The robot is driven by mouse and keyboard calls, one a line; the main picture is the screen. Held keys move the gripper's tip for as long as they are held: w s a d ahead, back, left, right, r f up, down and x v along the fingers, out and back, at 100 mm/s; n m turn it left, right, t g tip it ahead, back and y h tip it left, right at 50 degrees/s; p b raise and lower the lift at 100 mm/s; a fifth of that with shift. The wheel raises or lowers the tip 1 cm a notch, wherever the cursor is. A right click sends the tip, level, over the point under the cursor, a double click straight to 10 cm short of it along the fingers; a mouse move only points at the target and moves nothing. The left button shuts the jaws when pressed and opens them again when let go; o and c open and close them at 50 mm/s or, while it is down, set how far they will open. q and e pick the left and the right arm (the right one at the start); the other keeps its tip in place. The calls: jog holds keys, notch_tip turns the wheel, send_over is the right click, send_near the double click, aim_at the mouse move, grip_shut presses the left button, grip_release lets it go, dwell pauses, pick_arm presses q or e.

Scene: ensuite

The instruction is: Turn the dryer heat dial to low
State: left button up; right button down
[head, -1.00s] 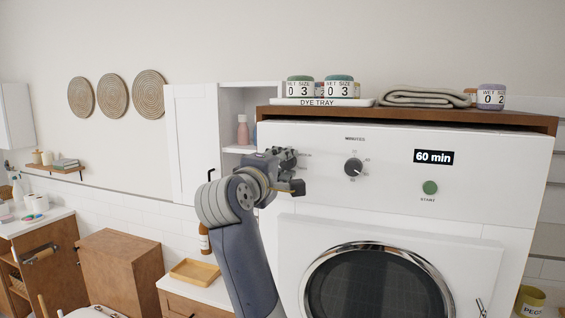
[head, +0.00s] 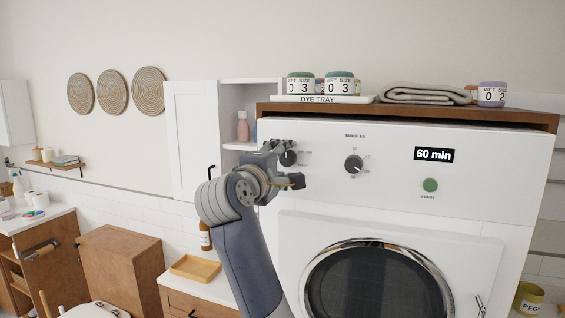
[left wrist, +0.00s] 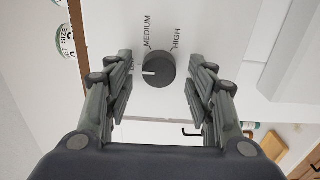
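The dryer (head: 390,215) is white, with a control panel across its top. The heat dial (head: 288,158) is a dark round knob at the panel's left end, partly hidden by my left gripper (head: 285,164). In the left wrist view the heat dial (left wrist: 158,71) sits between the open fingers of my left gripper (left wrist: 158,88), with a gap on each side. Its white mark points left in that view, and the labels MEDIUM and HIGH show beside it. My right gripper is not in view.
The minutes dial (head: 353,165), a 60 min display (head: 434,154) and a green start button (head: 430,185) are on the same panel. A dye tray (head: 320,99), jars and a folded towel (head: 424,93) lie on the wooden top. An open white cabinet (head: 236,149) stands left.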

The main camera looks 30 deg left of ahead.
pick_arm(q)
jog(key=shift+s, duration=0.1)
jog(key=v, duration=1.2)
dwell(0.4)
